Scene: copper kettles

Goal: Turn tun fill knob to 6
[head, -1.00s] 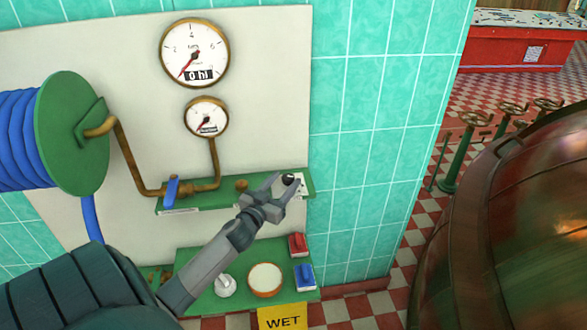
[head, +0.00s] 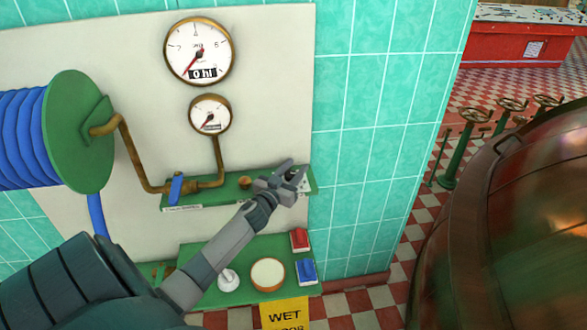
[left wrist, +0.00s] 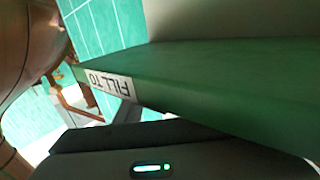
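The tun fill knob, a small black knob seen earlier at the right end of the upper green shelf (head: 225,190), is now mostly hidden by my left gripper (head: 296,170). Part of its white dial card (head: 304,185) shows beside the fingers. The fingers are at the knob's place with a narrow, dark gap between them; whether they grip it is unclear. In the left wrist view, an upside-down "FILL TO" label (left wrist: 109,84) is on the shelf's edge, and the knob is not visible. My right gripper is not in view.
Two gauges (head: 200,51) (head: 210,115) hang above; the larger one's counter reads 0 hl. A blue-handled valve (head: 176,189) is left on the shelf. Below are a white knob (head: 228,280), a round dial (head: 268,274), red (head: 299,239) and blue (head: 306,271) switches. A copper vessel (head: 520,230) stands right.

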